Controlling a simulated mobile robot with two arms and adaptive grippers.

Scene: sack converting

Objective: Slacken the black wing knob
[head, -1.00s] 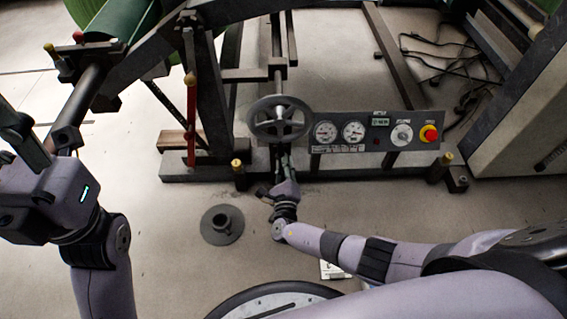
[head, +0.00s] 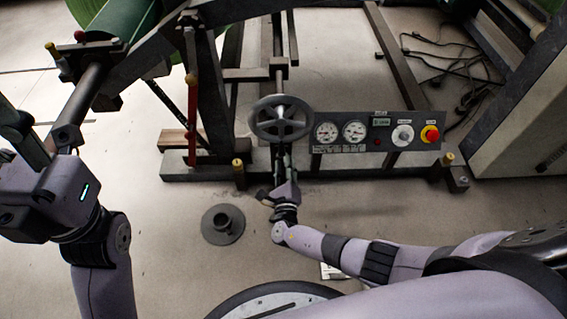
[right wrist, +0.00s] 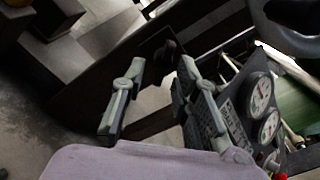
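My right gripper (head: 283,168) is low in front of the machine, just below the handwheel (head: 281,119) in the head view. In the right wrist view the two fingers of this gripper (right wrist: 163,68) stand apart with nothing between them. A small dark shape, probably the black wing knob (right wrist: 166,50), shows against a dark bar just beyond the fingertips; its wings cannot be made out. In the head view I cannot pick the knob out. My left gripper (head: 40,135) is at the left edge by a dark bar; its finger gap is unclear.
A gauge panel (head: 374,132) with a red emergency button (head: 429,133) is right of the handwheel. A frame rail (head: 330,168) runs along the floor below. A dark round stand (head: 222,224) is on the floor. Cables (head: 462,75) lie at the back right.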

